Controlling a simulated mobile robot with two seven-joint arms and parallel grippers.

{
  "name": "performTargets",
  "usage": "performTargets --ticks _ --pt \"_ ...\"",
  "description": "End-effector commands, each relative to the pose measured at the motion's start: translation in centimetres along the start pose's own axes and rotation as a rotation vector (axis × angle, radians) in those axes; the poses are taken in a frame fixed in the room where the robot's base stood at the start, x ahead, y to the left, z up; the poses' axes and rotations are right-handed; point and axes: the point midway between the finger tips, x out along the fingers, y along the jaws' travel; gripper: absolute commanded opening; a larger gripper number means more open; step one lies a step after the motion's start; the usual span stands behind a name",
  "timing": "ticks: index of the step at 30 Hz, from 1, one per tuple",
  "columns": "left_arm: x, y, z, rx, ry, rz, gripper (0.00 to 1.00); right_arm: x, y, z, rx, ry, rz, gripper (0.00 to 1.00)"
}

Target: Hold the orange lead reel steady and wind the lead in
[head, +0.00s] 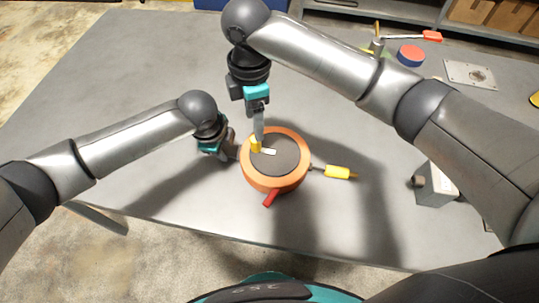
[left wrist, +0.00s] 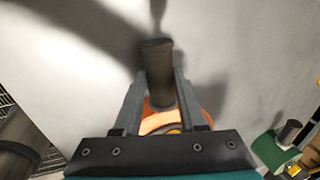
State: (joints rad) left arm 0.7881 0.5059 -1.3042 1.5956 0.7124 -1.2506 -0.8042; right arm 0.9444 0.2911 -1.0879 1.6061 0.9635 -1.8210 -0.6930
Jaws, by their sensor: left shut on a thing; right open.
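The orange lead reel (head: 301,161) stands on the grey table in the head view, with a dark disc on top. It also shows in the left wrist view (left wrist: 160,122), partly hidden by a dark handle (left wrist: 158,68). My left gripper (head: 235,150) is at the reel's left side, shut on this handle, which lies between its fingers in the left wrist view. My right gripper (head: 258,135) points down above the reel, open, with its fingertips at the yellow crank knob (head: 256,147). A yellow lead end (head: 337,172) sticks out right of the reel. A red part (head: 270,198) juts from its front.
A grey box with a knob (head: 437,186) stands at the table's right. A blue-and-red round thing (head: 411,55), a red-ended tool (head: 431,36) and a metal plate (head: 470,74) lie at the back right. The left table area is clear.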

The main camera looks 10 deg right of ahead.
Motion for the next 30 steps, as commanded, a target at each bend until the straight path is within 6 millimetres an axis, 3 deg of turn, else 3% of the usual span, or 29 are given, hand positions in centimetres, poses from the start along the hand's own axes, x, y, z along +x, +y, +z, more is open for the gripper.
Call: performTargets --ticks 5,6,15,24,30 --pt "0.0 0.0 -0.2 0.001 0.005 0.0 0.0 0.0 0.0 0.0 0.0 0.0 0.0 0.65" --pt "0.0 0.0 -0.2 0.001 0.005 0.0 0.43 0.0 0.0 0.0 0.0 0.0 0.0 0.65" --pt "0.0 0.0 -0.1 0.0 0.002 0.0 0.76 0.1 0.0 0.0 0.0 0.0 0.0 0.65" --pt "-0.2 0.0 0.0 0.0 0.0 0.0 0.76 0.1 0.0 0.0 0.0 0.0 0.0 0.65" --pt "-2.1 -0.1 0.0 0.001 0.001 -0.004 0.76 0.1 0.0 0.0 0.0 0.0 0.0 0.65"
